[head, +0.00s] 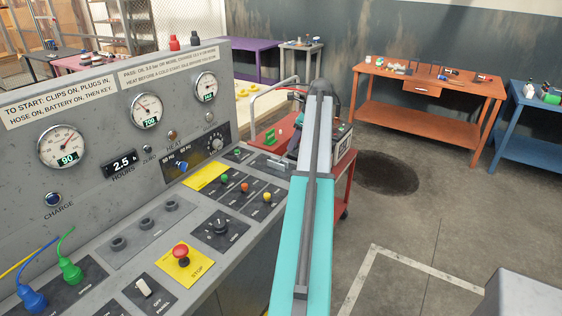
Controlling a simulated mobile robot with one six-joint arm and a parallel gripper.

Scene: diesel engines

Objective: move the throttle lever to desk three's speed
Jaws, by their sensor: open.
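A grey control desk (60,215) fills the left side of the head view. I cannot single out a throttle lever with certainty. Green, orange (245,187) and yellow (267,197) knobs stand on small dark plates on the slope, their labels too small to read. A black dial (217,144) and a blue knob (181,166) marked 50 Hz and 60 Hz sit above. The middle gauge (146,109) reads 700, the left one (63,146) 90. My teal and grey arm reaches away to the right of the desk. My gripper is not visible.
A red emergency stop (181,252) on a yellow plate and blue and green plugs (70,271) stand on the slope. A red cart (345,185) is beyond my arm. Orange (430,82) and blue (535,110) benches stand behind. The floor between is open, with a dark stain.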

